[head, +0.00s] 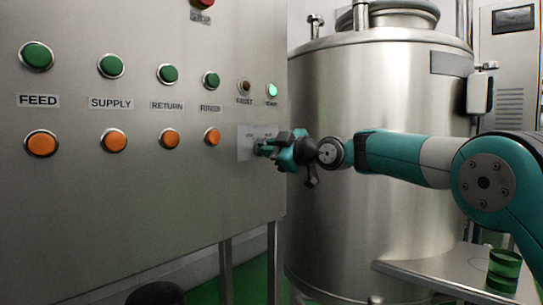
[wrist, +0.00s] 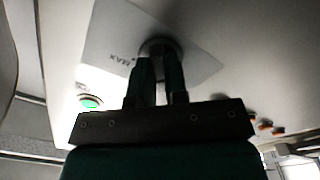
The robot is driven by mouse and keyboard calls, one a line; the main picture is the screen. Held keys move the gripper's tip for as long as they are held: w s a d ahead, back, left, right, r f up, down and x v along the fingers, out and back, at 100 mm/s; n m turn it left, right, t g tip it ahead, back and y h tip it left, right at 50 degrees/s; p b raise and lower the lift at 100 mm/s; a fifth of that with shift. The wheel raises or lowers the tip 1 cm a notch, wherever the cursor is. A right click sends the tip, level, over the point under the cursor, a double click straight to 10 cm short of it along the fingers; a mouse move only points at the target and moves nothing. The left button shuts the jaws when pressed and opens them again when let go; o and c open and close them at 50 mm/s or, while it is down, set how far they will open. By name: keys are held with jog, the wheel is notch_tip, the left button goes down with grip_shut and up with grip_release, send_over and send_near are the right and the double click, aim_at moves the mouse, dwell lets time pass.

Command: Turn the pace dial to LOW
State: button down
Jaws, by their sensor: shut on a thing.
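The pace dial (wrist: 158,45) is a small dark round knob on a pale square plate (wrist: 205,62), mounted on the upright steel panel. In the head view the plate (head: 245,152) is at the panel's lower right, with small labels that are too blurred to read. My gripper (wrist: 159,66) is shut on the dial, one finger on each side of it. In the head view my gripper (head: 266,148) reaches the plate from the right and hides most of the dial. An upside-down label, seemingly MAX (wrist: 122,58), shows left of the dial in the wrist view. The pointer's direction is hidden.
Green buttons (head: 111,65) and orange buttons (head: 114,140) line the panel left of the plate. A lit green lamp (head: 271,90) sits just above it. A large steel tank (head: 385,90) stands behind my arm. A green jar (head: 504,268) stands on a steel table at lower right.

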dwell(0.5)
jog(key=c, duration=1.1)
grip_release()
jog(key=shift+c, duration=0.2)
jog(key=shift+s+d, duration=0.1)
jog(key=b+v, duration=0.3)
jog(key=v, duration=1.4)
jog(key=shift+s+d, duration=0.1)
